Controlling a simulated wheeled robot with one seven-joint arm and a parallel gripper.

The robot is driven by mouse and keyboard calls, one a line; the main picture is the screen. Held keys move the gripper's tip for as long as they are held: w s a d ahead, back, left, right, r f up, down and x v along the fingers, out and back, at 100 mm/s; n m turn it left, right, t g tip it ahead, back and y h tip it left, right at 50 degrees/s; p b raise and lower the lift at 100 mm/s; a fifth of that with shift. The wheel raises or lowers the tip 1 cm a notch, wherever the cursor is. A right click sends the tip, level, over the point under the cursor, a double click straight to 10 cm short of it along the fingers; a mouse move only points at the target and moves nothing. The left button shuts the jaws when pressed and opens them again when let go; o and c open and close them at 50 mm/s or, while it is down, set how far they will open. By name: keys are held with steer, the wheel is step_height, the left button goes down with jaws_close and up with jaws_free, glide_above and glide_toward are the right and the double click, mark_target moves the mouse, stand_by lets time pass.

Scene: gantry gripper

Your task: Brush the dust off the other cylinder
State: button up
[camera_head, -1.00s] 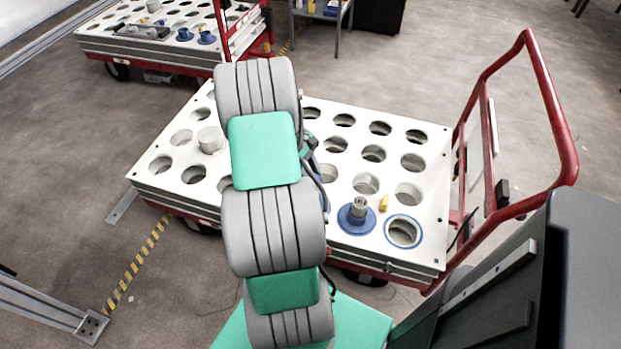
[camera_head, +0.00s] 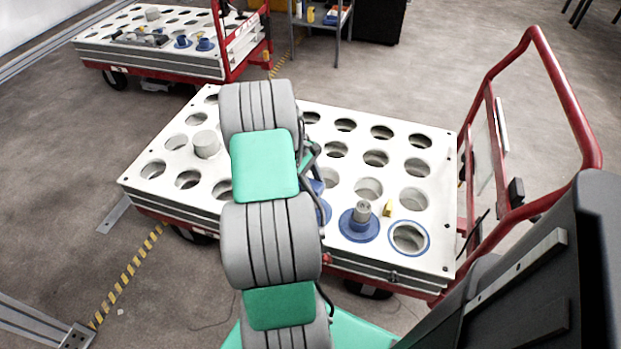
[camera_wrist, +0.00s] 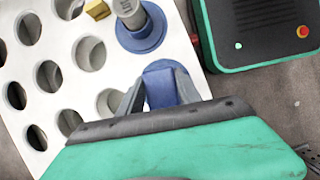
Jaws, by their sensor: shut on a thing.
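A grey cylinder (camera_head: 362,211) stands upright on a blue round flange (camera_head: 358,229) near the cart's front edge. It also shows in the wrist view (camera_wrist: 127,10), just beyond my fingers. A second, light grey cylinder (camera_head: 206,144) stands at the cart's left. My gripper (camera_wrist: 160,92) is shut on a blue block-like thing (camera_wrist: 160,88); I cannot tell whether it is a brush. In the head view my arm hides the fingers, and blue parts (camera_head: 317,187) show beside it. In the picture, the held thing is apart from the grey cylinder.
The white cart top (camera_head: 432,178) has rows of round holes. A small yellow piece (camera_head: 388,208) lies beside the flange, and a blue ring (camera_head: 408,252) edges the front right hole. A red handle (camera_head: 583,120) rises at the right. Another cart (camera_head: 150,62) stands behind.

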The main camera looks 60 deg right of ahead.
steer(key=shift+d+f, duration=0.1)
steer(key=shift+d, duration=0.35)
steer(key=shift+d+f+b, duration=0.15)
steer(key=shift+b, duration=0.45)
steer(key=shift+w+a+r, duration=0.15)
steer(key=shift+a+r, duration=0.1)
steer(key=shift+r, duration=0.05)
steer(key=shift+a+r, duration=0.15)
steer(key=shift+a, duration=0.3)
steer(key=shift+s+a+p, duration=0.25)
steer(key=shift+a+p, duration=0.05)
steer(key=shift+p, duration=0.05)
step_height(320, 180, up, 8)
steer(key=a+p, duration=0.2)
steer(key=p, duration=0.6)
steer(key=shift+s+p, duration=0.15)
steer(key=shift+p, duration=0.25)
steer(key=shift+a+f, duration=0.1)
steer(key=shift+f, duration=0.1)
